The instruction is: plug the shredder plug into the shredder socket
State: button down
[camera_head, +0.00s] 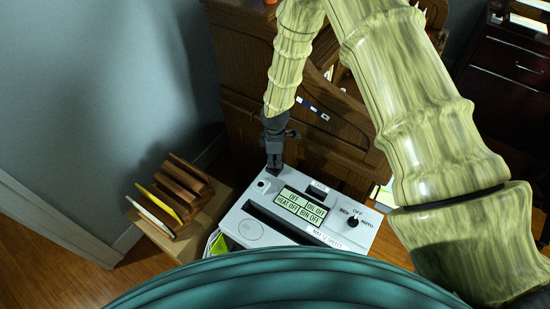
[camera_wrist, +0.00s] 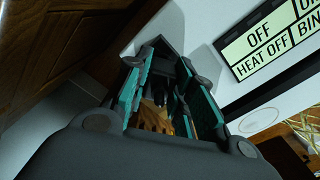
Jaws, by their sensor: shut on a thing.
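The shredder (camera_head: 326,196) is a light grey machine with a green display, a dark knob and a dark slot on top. My gripper (camera_head: 273,168) points down at its back left corner. In the wrist view my gripper (camera_wrist: 170,90) is shut on a dark thing between its fingers, which I take for the shredder plug (camera_wrist: 178,94); its outline is mostly hidden. Its prongs and cord cannot be made out. The shredder's white top (camera_wrist: 205,24) shows just beyond the fingertips. I cannot make out the shredder socket, or whether the plug touches it.
A wooden rack (camera_head: 180,198) with folders stands on a low surface left of the shredder. A wooden desk (camera_head: 240,90) stands close behind the gripper. A dark drawer cabinet (camera_head: 505,80) is at the right. Wooden floor shows at the lower left.

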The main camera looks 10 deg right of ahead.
jog(key=shift+f+b, duration=0.3)
jog(key=shift+f, duration=0.4)
jog(key=c, duration=1.1)
grip_release()
jog(key=shift+c, duration=0.2)
jog(key=shift+r, duration=0.1)
